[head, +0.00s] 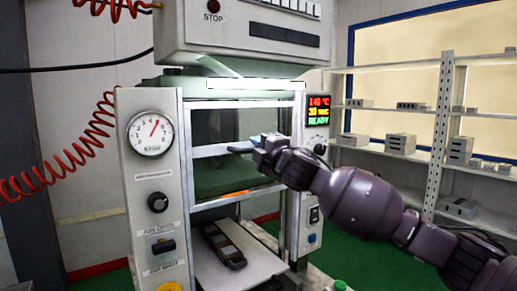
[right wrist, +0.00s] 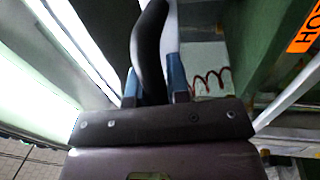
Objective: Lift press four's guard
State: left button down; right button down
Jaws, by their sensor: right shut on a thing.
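Press four's guard (head: 222,176) is a clear panel in a silver frame on the front of the press. Its lower rail stands above the press bed, with an open gap below it. My right gripper (head: 257,143) reaches in from the right at the guard's middle rail. In the right wrist view, the blue-tipped fingers of my right gripper (right wrist: 160,86) are shut on a black curved handle (right wrist: 149,40). In the head view the handle is mostly hidden by the gripper. My left gripper is not in view.
A dark mould (head: 222,244) lies on the light bed plate (head: 245,272) below the guard. A gauge (head: 150,133) and knobs are on the left post. Shelves (head: 400,152) with grey blocks stand at the right.

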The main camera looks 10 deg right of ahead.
jog(key=c, duration=1.1)
grip_release()
jog(key=b+v, duration=0.2)
jog(key=v, duration=0.8)
jog(key=shift+s+b, duration=0.35)
jog(key=shift+s, duration=0.05)
jog(key=shift+d, duration=0.1)
